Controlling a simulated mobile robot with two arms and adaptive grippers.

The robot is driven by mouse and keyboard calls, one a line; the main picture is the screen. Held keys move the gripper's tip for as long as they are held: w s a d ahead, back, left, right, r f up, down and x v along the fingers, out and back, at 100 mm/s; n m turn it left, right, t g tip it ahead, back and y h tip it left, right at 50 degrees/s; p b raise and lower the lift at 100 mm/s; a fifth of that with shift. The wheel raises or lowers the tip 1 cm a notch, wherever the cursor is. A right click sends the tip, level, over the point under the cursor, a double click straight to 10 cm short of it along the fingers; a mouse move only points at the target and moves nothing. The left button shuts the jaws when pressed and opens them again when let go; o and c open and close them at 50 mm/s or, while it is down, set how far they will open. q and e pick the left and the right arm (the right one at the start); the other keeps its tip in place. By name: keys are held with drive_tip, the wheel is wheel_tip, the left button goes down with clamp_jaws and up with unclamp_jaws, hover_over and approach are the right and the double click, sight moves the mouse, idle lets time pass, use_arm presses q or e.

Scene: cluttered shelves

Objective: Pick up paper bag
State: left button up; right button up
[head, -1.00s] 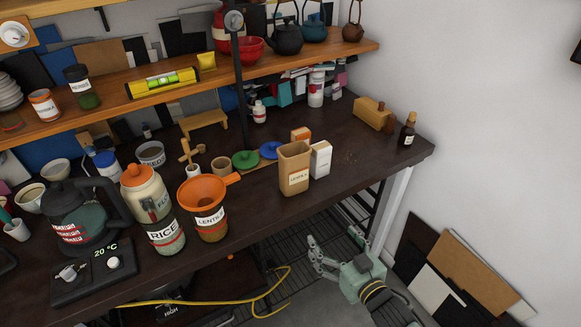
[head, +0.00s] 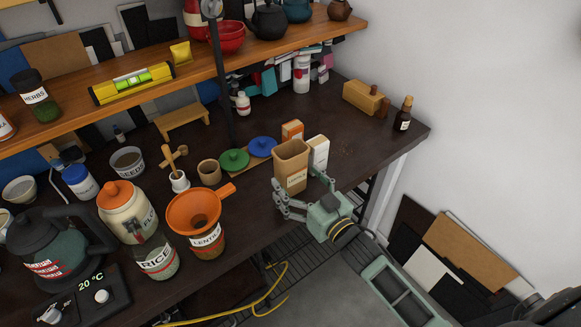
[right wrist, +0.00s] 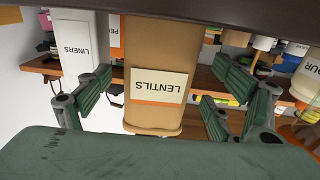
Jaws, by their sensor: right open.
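The paper bag (head: 291,163) is tan, open at the top and upright on the dark countertop near its front edge. Its label reads LENTILS in the right wrist view (right wrist: 155,110), where it appears upside down. My right gripper (head: 303,196) is at the front of the bag, its fingers spread. In the right wrist view the open fingers (right wrist: 160,92) stand on either side of the bag, with gaps visible. The bag's lower part is partly hidden by the fingers in the head view. My left gripper is not in view.
A white box (head: 318,152) stands close on the bag's right, and an orange box (head: 292,131) behind it. A jar with an orange funnel (head: 195,208) stands to the left. The counter right of the white box is clear up to a wooden block (head: 362,97).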

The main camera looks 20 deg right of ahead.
sight(297, 179)
drive_tip(key=x, duration=0.3)
drive_tip(key=shift+r, duration=0.1)
drive_tip(key=shift+w, duration=0.3)
drive_tip(key=c, duration=1)
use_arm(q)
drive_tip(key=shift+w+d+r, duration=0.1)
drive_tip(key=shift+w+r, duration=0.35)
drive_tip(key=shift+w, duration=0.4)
use_arm(e)
drive_tip(key=c, duration=0.5)
